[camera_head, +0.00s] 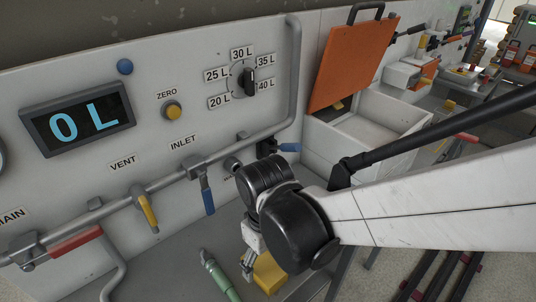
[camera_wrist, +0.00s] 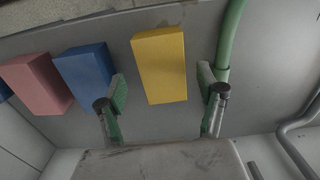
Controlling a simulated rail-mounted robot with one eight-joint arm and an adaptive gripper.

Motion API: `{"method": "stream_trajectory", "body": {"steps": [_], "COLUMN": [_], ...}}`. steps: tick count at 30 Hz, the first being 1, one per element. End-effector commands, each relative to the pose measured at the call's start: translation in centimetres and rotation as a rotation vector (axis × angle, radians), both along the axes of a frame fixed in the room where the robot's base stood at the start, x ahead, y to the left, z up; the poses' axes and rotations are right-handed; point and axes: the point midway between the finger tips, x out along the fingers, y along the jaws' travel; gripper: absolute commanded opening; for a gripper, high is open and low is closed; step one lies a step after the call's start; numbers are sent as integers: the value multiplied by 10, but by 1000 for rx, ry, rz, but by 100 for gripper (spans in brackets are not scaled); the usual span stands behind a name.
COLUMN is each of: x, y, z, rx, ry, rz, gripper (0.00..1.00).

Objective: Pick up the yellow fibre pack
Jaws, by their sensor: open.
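The yellow fibre pack (camera_wrist: 160,68) is a plain yellow block lying on a grey surface in the wrist view. In the head view part of it (camera_head: 268,273) shows low in the middle, partly hidden by my wrist. My gripper (camera_wrist: 166,92) is open and empty, with its green-padded fingers spread wide. In the wrist view the pack lies between and beyond the two fingertips. In the head view my gripper (camera_head: 248,266) is beside the pack; I cannot tell the height gap.
A blue block (camera_wrist: 84,70) and a pink block (camera_wrist: 36,82) lie left of the pack. A green hose (camera_wrist: 229,40) runs close on its right, also seen in the head view (camera_head: 219,277). The panel (camera_head: 90,160) with pipes and valve handles stands behind.

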Motion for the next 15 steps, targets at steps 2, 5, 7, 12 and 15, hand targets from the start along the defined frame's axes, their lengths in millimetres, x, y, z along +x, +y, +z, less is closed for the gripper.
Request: {"method": "stream_trajectory", "body": {"steps": [2,5,7,12,15], "x": [0,0,0,0,0], "y": [2,4,4,4,4], "z": [-11,-24,-32,-42,-43], "rx": [0,0,0,1,1], "ry": [0,0,0,-1,-1], "rz": [1,0,0,0,0], "gripper": [70,70,70,70,70]}}
